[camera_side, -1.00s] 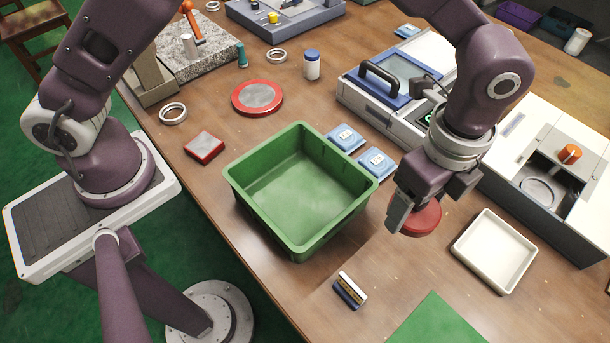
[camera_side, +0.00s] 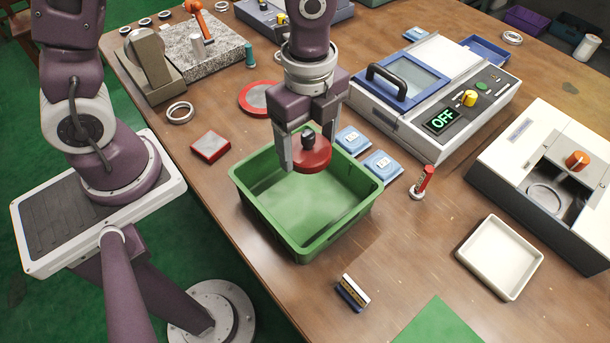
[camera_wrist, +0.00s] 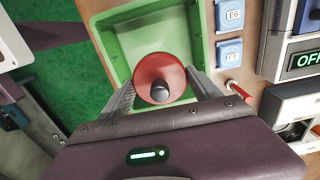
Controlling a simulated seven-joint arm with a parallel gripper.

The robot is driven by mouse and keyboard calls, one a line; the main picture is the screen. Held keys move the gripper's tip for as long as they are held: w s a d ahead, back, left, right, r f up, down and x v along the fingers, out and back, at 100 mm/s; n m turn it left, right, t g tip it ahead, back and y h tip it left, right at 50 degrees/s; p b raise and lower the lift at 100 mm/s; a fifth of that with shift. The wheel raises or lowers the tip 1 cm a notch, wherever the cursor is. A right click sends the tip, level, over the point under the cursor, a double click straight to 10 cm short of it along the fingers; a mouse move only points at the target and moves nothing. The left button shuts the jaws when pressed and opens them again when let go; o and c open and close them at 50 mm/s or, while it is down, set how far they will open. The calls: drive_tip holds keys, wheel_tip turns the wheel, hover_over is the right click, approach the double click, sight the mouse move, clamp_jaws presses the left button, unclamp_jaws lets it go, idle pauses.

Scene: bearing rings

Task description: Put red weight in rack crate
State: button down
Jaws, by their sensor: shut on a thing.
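The red weight (camera_side: 311,154) is a red disc with a dark knob on top. My gripper (camera_side: 309,148) is shut on it and holds it up over the green crate (camera_side: 290,243), towards the crate's far side. In the wrist view the red weight (camera_wrist: 160,78) sits between my two fingers, with the inside of the green crate (camera_wrist: 117,46) behind it. The crate looks empty where its floor shows. The weight hides part of the far wall.
Blue packets (camera_side: 382,165) lie right of the crate. A white tray (camera_side: 499,257) is at the right.

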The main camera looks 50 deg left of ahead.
sight(305, 201)
drive_tip(key=f, duration=1.5)
drive_tip(key=shift+s+a, duration=0.15)
drive_tip(key=shift+a, duration=0.05)
drive_tip(key=shift+c, duration=0.7)
unclamp_jaws()
drive_tip(key=shift+f, duration=0.15)
